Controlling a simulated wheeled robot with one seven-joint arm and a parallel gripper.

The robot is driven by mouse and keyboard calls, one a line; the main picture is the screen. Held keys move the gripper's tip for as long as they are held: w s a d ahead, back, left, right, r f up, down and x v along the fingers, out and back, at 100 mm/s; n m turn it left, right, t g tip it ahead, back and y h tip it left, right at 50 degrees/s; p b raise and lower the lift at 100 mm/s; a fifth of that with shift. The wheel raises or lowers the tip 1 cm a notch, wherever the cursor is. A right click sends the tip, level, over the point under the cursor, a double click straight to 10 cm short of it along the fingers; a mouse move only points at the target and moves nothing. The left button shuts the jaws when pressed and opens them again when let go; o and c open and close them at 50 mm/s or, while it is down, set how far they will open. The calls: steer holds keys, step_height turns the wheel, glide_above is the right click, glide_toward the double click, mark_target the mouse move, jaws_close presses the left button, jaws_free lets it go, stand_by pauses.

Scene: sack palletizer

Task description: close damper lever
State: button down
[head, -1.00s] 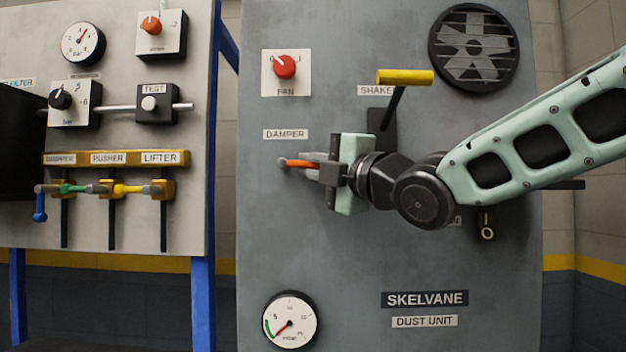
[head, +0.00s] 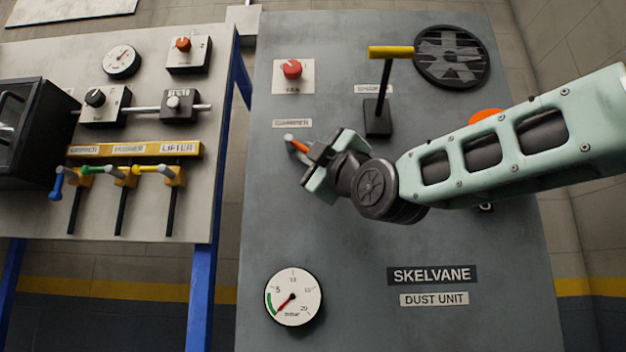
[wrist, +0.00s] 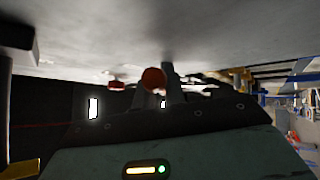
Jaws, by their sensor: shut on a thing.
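The damper lever (head: 297,144) has an orange handle with a pale tip and sits under the DAMPER label (head: 292,124) on the grey dust unit panel. It slants, its tip up and to the left. My gripper (head: 308,152) is shut on the lever, tilted along with it. The gripper hides the lever's pivot and inner part. In the dark wrist view, a round reddish end (wrist: 153,78), likely the lever's, shows at the gripper fingers (wrist: 168,90).
A yellow-handled shaker lever (head: 390,52) juts out above my gripper. A red fan knob (head: 292,69) is above the DAMPER label. A pressure gauge (head: 293,297) is below. The left panel carries several coloured levers (head: 122,172).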

steer(key=m+t+h+b, duration=0.1)
steer(key=m, duration=0.1)
steer(key=a+f+m+t+h+b, duration=0.1)
steer(key=m+t, duration=0.1)
steer(key=m, duration=0.1)
steer(key=f+m+t+h+b, duration=0.1)
steer(key=m+h+b, duration=0.1)
steer(key=shift+w+a, duration=0.1)
steer(key=shift+a, duration=0.15)
steer(key=m+t+h, duration=0.1)
steer(key=m+h, duration=0.1)
steer(key=m, duration=0.1)
steer(key=a+m+t+h, duration=0.1)
steer(key=m+h, duration=0.1)
steer(key=h, duration=0.1)
steer(key=m+h, duration=0.2)
steer(key=m, duration=0.1)
steer(key=shift+a+f+m+t+h, duration=0.1)
steer(key=shift+a+m+t+h, duration=0.2)
steer(key=shift+t+h, duration=0.1)
steer(key=shift+a+m+g+h+p, duration=0.15)
steer(key=shift+m+h+p, duration=0.05)
steer(key=shift+m+h, duration=1.05)
steer(key=shift+a+m+g+h+p, duration=0.1)
steer(key=shift+a+m+h+p, duration=0.1)
steer(key=shift+m+h, duration=1.05)
steer(key=shift+a+m+g+h+p, duration=0.15)
steer(key=shift+m+h, duration=1.05)
steer(key=shift+m, duration=0.1)
steer(key=shift+h, duration=0.3)
